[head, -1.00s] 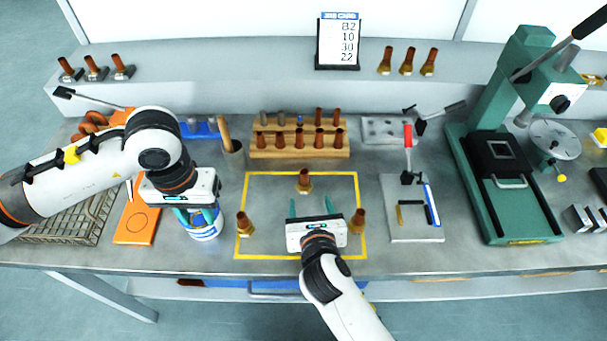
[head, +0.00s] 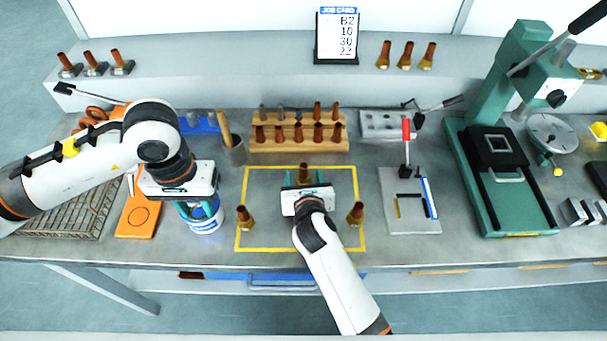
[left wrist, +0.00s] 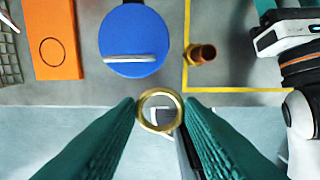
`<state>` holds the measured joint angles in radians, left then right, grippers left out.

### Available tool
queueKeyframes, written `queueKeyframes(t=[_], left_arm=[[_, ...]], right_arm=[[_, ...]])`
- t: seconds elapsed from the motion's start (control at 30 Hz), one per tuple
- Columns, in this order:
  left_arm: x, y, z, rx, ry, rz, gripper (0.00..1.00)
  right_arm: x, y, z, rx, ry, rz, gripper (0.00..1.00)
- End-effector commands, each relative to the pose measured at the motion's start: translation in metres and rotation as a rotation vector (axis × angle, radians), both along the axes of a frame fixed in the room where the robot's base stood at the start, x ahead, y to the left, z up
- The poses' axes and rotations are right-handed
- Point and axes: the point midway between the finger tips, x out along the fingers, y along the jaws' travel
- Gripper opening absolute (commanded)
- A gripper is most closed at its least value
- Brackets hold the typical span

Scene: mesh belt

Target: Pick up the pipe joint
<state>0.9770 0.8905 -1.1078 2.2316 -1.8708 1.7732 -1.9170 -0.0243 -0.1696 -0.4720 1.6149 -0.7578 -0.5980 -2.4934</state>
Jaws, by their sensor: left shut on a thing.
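A copper and brass pipe joint (head: 303,171) stands upright at the back of the yellow-outlined square. My right gripper (head: 304,180) is just in front of it, its green fingers apart on either side; contact is hidden. Two more joints stand at the square's left (head: 244,217) and right (head: 355,214); the left one also shows in the left wrist view (left wrist: 201,54). My left gripper (head: 198,212) is over a blue and white tub (head: 205,228). In the left wrist view its fingertips (left wrist: 160,110) are shut on a brass ring (left wrist: 160,92).
A wooden rack (head: 300,146) of copper pieces stands behind the square. A clamp fixture (head: 410,220) and a green press (head: 510,215) are to the right. A wire basket (head: 65,225) and an orange plate (head: 138,218) lie at the left. The square's front middle is mostly clear.

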Motion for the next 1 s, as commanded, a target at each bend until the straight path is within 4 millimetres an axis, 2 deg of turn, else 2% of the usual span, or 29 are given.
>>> queueKeyframes(t=[0.03, 0.3, 0.53, 0.63, 1.0], left_arm=[[0.000, 0.000, 0.000, 0.000, 0.000, 0.000, 0.13], [0.000, 0.000, 0.000, 0.000, 0.000, 0.000, 0.13], [0.000, 0.000, 0.000, 0.000, 0.000, 0.000, 0.13], [0.000, 0.000, 0.002, 0.000, 0.000, 0.000, 0.13], [0.000, 0.000, 0.007, 0.000, 0.000, 0.000, 0.13]], right_arm=[[0.000, 0.000, 0.000, 0.000, 0.000, 0.000, 0.52], [0.000, 0.000, 0.000, 0.000, 0.000, 0.000, 0.08], [0.000, 0.000, 0.002, 0.000, -0.002, 0.000, 0.08], [0.000, 0.000, 0.011, 0.000, -0.005, 0.000, 0.08], [0.000, 0.000, 0.082, 0.000, -0.006, 0.001, 0.08]])
